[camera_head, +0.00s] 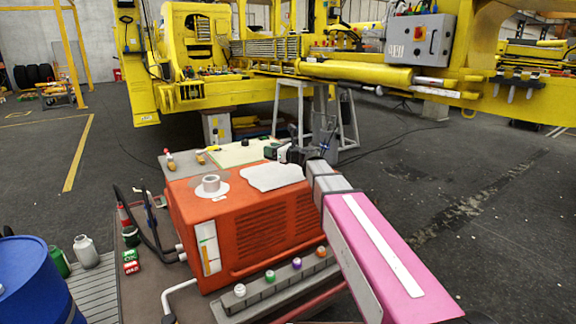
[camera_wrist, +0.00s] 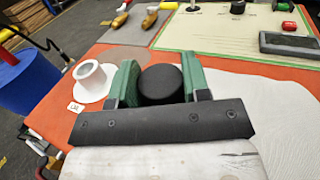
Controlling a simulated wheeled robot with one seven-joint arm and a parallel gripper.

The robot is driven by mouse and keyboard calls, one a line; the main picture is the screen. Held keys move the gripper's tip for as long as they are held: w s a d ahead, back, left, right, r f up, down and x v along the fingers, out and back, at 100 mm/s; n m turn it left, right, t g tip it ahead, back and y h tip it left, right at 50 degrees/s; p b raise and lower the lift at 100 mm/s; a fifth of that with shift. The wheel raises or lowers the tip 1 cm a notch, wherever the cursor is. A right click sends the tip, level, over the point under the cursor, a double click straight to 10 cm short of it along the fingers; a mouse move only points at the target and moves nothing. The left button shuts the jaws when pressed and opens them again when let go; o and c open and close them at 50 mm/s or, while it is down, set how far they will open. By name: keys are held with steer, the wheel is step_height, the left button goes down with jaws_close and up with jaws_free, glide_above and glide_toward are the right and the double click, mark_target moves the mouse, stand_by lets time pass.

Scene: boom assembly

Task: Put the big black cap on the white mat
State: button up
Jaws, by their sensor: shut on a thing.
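My gripper (camera_wrist: 160,78) has green fingers on both sides of the big black cap (camera_wrist: 160,85), a round, dark, flat-topped piece. The fingers are shut on it. In the head view, my gripper (camera_head: 280,151) is over the back right of the orange cabinet, and the cap cannot be made out clearly. A white sheet with an uneven edge, likely the white mat (camera_head: 272,177), lies on the cabinet top just in front of the gripper. In the wrist view, the sheet (camera_wrist: 262,112) extends to the right of the gripper. Whether the cap touches it is unclear.
A white flanged tube (camera_head: 211,185) stands left on the orange cabinet (camera_head: 240,235). A pale green-edged board (camera_head: 236,154) lies behind, with a dark device (camera_wrist: 290,43) and a small black knob (camera_wrist: 238,6) on it. Orange-handled tools (camera_wrist: 120,20) lie on a grey plate.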

steer(key=w+d+f, duration=0.4)
steer(key=d, duration=0.1)
steer(key=shift+w+f, duration=0.1)
steer(key=shift+w, duration=0.3)
steer(key=shift+a+f, duration=0.1)
steer(key=shift+f, duration=1.85)
steer(key=shift+f, duration=0.15)
steer(key=o, duration=1)
steer(key=shift+s+r, duration=0.15)
steer(key=shift+r, duration=0.05)
steer(key=v, duration=1.2)
steer(key=shift+f, duration=0.1)
